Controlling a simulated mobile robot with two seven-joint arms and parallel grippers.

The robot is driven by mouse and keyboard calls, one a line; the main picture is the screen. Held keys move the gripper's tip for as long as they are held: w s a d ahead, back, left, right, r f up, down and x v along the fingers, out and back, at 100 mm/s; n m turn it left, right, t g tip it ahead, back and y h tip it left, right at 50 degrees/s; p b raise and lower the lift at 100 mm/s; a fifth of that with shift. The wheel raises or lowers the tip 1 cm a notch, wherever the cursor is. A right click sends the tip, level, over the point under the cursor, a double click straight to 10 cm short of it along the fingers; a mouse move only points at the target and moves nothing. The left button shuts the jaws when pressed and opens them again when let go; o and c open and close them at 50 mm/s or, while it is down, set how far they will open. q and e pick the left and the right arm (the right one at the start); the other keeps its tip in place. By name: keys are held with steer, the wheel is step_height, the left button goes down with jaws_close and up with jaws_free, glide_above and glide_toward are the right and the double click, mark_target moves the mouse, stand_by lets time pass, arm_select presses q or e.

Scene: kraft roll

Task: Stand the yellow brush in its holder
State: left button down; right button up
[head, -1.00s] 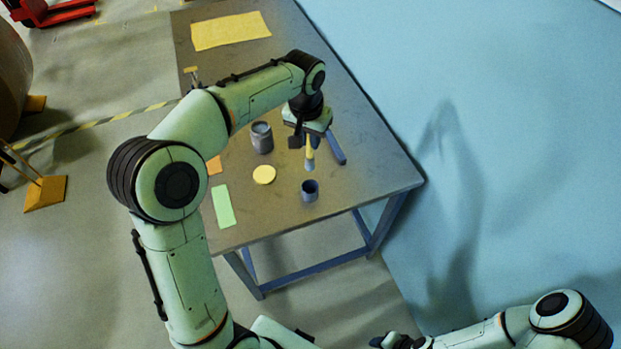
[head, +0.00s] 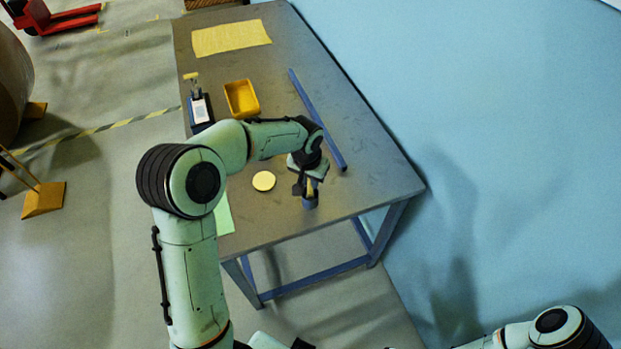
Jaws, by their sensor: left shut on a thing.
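My left gripper (head: 308,187) is shut on the yellow brush (head: 315,186), near the front right part of the table. Only a short yellow piece of the brush shows, as the gripper covers most of it. The dark blue cup-shaped holder (head: 311,203) stands on the table directly below the gripper and brush in the picture. The gripper overlaps the holder's top, so I cannot tell whether the brush's lower end is inside it or above it. My right arm shows at the bottom right, but its gripper is out of view.
A pale round disc (head: 264,180) and a green sheet (head: 225,216) lie left of the holder. A long blue bar (head: 318,120), a yellow tray (head: 242,98), a black device (head: 200,108) and a yellow sheet (head: 231,37) lie farther back. The table's front edge is close to the holder.

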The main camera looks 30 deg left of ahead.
arm_select(q)
steer(key=shift+f, duration=0.15)
steer(key=c, duration=1.1)
jaws_free()
steer(key=shift+o, duration=0.2)
arm_select(e)
steer(key=shift+f, duration=0.1)
arm_select(q)
steer(key=shift+r, duration=0.35)
step_height(320, 180, up, 12)
steer(key=s, duration=0.2)
steer(key=shift+f+p, duration=0.2)
steer(key=shift+p, duration=0.15)
arm_select(e)
steer(key=shift+w+r, duration=0.4)
steer(key=shift+r, duration=0.2)
arm_select(q)
steer(key=shift+w, duration=0.1)
